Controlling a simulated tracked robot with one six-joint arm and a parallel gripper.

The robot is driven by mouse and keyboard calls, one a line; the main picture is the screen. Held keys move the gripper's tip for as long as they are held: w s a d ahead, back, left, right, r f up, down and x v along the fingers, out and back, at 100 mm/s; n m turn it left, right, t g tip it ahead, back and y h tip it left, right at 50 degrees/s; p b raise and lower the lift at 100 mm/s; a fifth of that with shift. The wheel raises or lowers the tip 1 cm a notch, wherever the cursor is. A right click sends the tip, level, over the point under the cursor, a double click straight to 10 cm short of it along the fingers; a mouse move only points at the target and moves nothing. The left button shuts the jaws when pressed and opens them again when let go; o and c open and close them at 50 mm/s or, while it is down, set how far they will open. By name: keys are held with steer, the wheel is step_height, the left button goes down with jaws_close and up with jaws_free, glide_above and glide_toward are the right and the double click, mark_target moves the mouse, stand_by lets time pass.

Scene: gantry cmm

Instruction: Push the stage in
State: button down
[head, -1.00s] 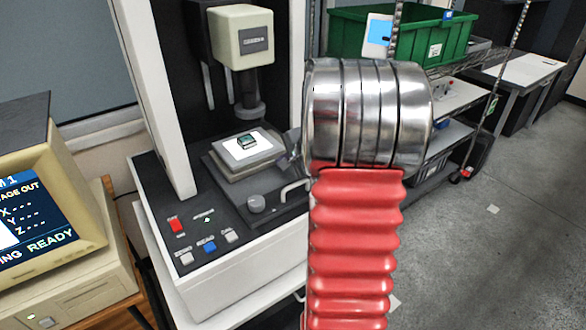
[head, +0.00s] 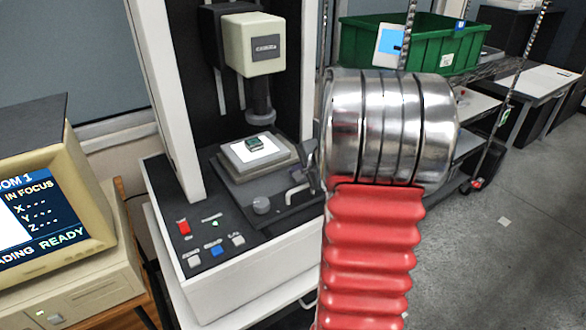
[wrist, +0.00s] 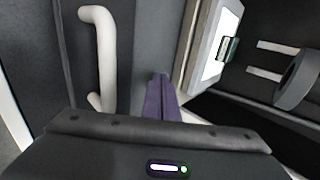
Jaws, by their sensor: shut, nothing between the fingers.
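The stage (head: 281,168) is a stepped grey platform under the measuring head. It carries a white plate (head: 238,153) with a small green chip (head: 258,142). In the wrist view, the white plate (wrist: 218,62) and chip (wrist: 228,49) show at upper right. A pale bar handle (head: 293,196) is on the front of the stage's dark base; in the wrist view the handle (wrist: 100,60) is left of my fingers. My gripper (wrist: 160,90) is shut and empty, its purple fingers together beside the handle. Whether they touch the stage front cannot be told. In the head view, my arm mostly hides the gripper.
The measuring head (head: 252,45) hangs above the stage, its dark lens (wrist: 297,80) near the chip. A monitor (head: 45,215) reads "IN FOCUS".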

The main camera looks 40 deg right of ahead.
steer(key=v, duration=1)
steer(key=shift+s, duration=0.25)
steer(key=shift+a, duration=0.1)
steer(key=a+r+n+g+y, duration=0.25)
steer(key=a+n, duration=0.75)
steer(key=a, duration=1.4)
steer(key=s+a+n+g, duration=0.1)
steer(key=s+a+n, duration=0.9)
steer(key=s+a, duration=0.2)
steer(key=shift+s+a+r+h, duration=0.4)
steer(key=shift+s+r, duration=0.1)
steer(key=shift+s, duration=0.1)
